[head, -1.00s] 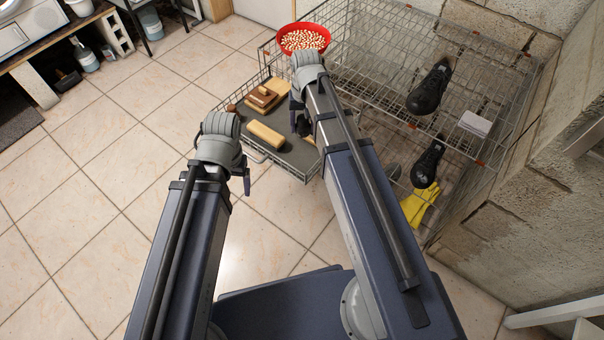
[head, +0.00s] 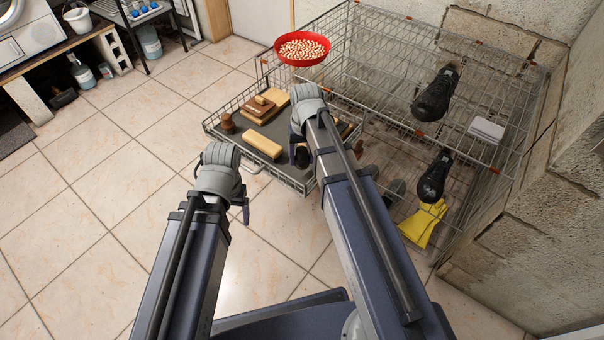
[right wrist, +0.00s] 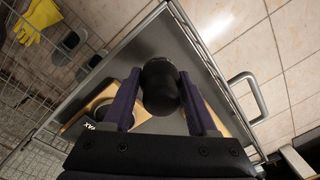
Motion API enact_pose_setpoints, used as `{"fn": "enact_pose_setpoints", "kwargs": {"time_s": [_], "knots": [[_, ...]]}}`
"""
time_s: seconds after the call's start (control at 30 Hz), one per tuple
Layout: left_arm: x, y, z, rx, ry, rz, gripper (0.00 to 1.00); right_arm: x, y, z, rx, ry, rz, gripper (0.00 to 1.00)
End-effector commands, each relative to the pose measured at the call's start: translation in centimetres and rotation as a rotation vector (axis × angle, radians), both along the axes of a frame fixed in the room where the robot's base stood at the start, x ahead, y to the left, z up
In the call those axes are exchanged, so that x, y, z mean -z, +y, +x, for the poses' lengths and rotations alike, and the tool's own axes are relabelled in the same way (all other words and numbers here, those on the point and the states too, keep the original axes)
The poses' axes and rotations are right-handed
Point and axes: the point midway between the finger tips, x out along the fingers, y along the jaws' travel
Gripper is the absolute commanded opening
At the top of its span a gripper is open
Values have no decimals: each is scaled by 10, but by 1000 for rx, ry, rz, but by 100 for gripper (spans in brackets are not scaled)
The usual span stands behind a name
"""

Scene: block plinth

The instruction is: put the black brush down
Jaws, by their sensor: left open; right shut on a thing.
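My right gripper (right wrist: 160,82) is shut on the black brush (right wrist: 160,90), of which a dark rounded end shows between the fingers in the right wrist view. The rest of the brush is hidden. It is over the grey-lined wire drawer (right wrist: 185,50); whether it touches the lining I cannot tell. In the head view the right gripper (head: 299,150) is over the right part of the pulled-out drawer (head: 285,178), partly hidden by my wrist. My left gripper (head: 244,208) is open and empty, over the floor in front of the drawer.
The drawer holds a tan block (head: 261,140), stacked blocks (head: 266,103), a brown round thing (head: 227,122) and a dark tin (right wrist: 90,130). A red bowl (head: 302,61) stands on the wire rack, with black shoes (head: 436,95) to its right. Yellow gloves (head: 422,225) lie low right.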

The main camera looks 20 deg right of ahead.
Motion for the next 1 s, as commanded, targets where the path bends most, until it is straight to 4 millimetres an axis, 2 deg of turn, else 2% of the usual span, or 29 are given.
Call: {"fn": "enact_pose_setpoints", "kwargs": {"time_s": [0.03,0.27,0.6,1.0], "knots": [[10,0,0,0,0,1,80,10,0,0,0,0,0,14],[11,0,0,0,0,1,80,11,0,0,0,0,0,14],[48,1,0,2,-2,6,80,48,0,0,0,0,0,14],[49,1,1,2,-2,7,80,50,0,0,0,0,0,14]]}}
